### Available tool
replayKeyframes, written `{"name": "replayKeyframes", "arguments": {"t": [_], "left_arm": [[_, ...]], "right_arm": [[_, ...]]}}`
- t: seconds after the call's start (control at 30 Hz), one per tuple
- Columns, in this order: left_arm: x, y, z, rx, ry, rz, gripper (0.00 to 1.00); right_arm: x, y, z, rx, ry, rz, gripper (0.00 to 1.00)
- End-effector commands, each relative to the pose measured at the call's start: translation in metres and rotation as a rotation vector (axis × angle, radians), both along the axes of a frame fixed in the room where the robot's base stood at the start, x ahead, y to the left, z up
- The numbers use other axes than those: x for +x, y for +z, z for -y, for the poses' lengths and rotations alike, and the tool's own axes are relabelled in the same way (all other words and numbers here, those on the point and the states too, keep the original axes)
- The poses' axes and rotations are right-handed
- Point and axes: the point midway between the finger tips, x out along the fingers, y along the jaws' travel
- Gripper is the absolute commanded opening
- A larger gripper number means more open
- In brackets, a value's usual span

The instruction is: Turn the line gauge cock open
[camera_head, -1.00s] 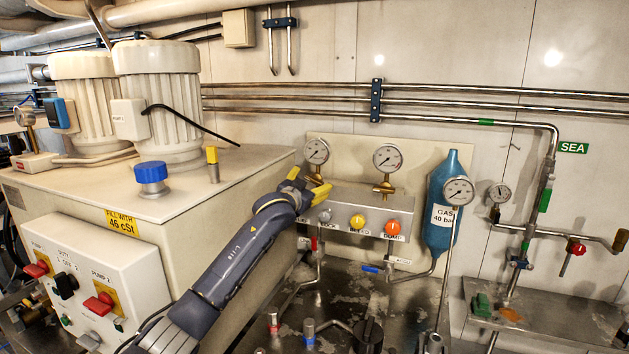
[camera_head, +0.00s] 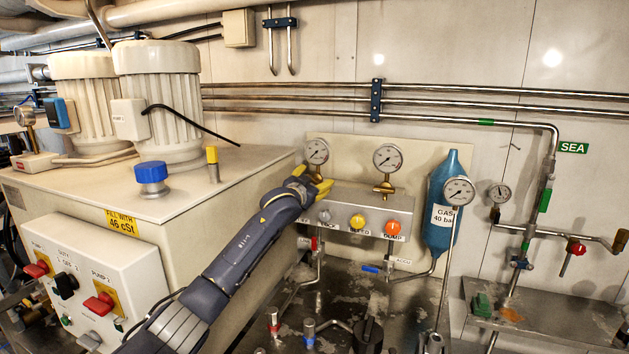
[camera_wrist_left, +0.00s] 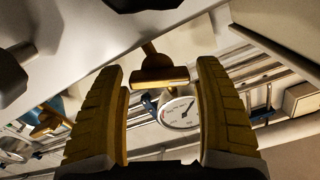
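Two round gauges stand above the grey valve panel (camera_head: 350,200). The left gauge (camera_head: 316,151) has its cock behind my left gripper (camera_head: 320,182), mostly hidden in the head view. In the left wrist view, a brass cock with a wide bar handle (camera_wrist_left: 160,76) lies ahead of and between the yellow fingertips of my left gripper (camera_wrist_left: 161,85), with gaps at both sides. A gauge face (camera_wrist_left: 179,111) shows beyond it, also between the fingers. The gripper is open and holds nothing. The right gauge (camera_head: 387,157) has its own brass cock (camera_head: 385,188). My right gripper is not in view.
A blue gas bottle (camera_head: 440,225) stands to the right. The white tank (camera_head: 200,200) with its motors is close on the left of my arm.

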Motion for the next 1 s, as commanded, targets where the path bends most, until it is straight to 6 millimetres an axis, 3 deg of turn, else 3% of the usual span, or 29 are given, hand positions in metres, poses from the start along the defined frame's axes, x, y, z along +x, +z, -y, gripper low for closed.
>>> {"name": "replayKeyframes", "arguments": {"t": [0.03,0.37,0.9,0.93,1.0], "left_arm": [[0.0,-0.0001,0.0001,0.0,0.0,0.0,0.63],[-0.0001,-0.0002,0.0,0.0,0.0,0.0,0.26],[-0.0003,0.0002,0.0006,0.117,0.0,0.043,0.26],[-0.0004,0.0001,0.0007,0.117,0.0,0.043,0.59],[-0.0004,0.0001,0.0007,0.117,0.0,0.043,0.67]], "right_arm": [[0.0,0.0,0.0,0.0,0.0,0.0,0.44],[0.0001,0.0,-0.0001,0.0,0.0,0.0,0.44],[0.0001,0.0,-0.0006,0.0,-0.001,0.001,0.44],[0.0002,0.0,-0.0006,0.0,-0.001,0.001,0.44],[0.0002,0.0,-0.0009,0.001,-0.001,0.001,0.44]]}}
